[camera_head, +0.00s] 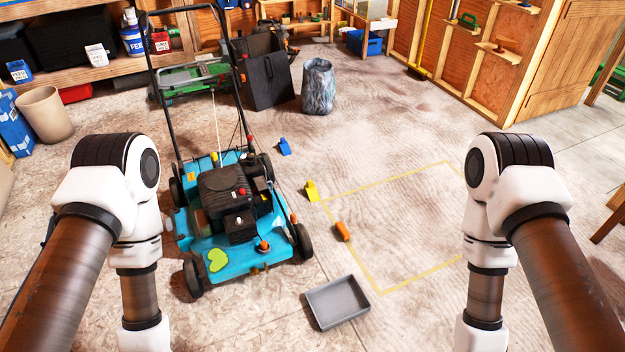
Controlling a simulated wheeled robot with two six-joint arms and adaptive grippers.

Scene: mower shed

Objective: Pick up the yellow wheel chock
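The yellow wheel chock (311,192) is a small wedge on the floor, to the right of the blue lawn mower (230,205) and near the left corner of a yellow taped outline. An orange chock (342,231) lies a little nearer to me, and a blue chock (285,147) lies farther away beside the mower. My two arms come in at the left and right edges, bent downward. Both grippers are out of the picture below, so their state is hidden.
A grey tray (337,301) lies on the floor in front, right of the mower. The yellow taped outline (405,287) encloses bare floor. A patterned bin (318,86) stands behind. Shelves and a wooden wall (480,60) close off the back. The floor between my arms and the chocks is mostly clear.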

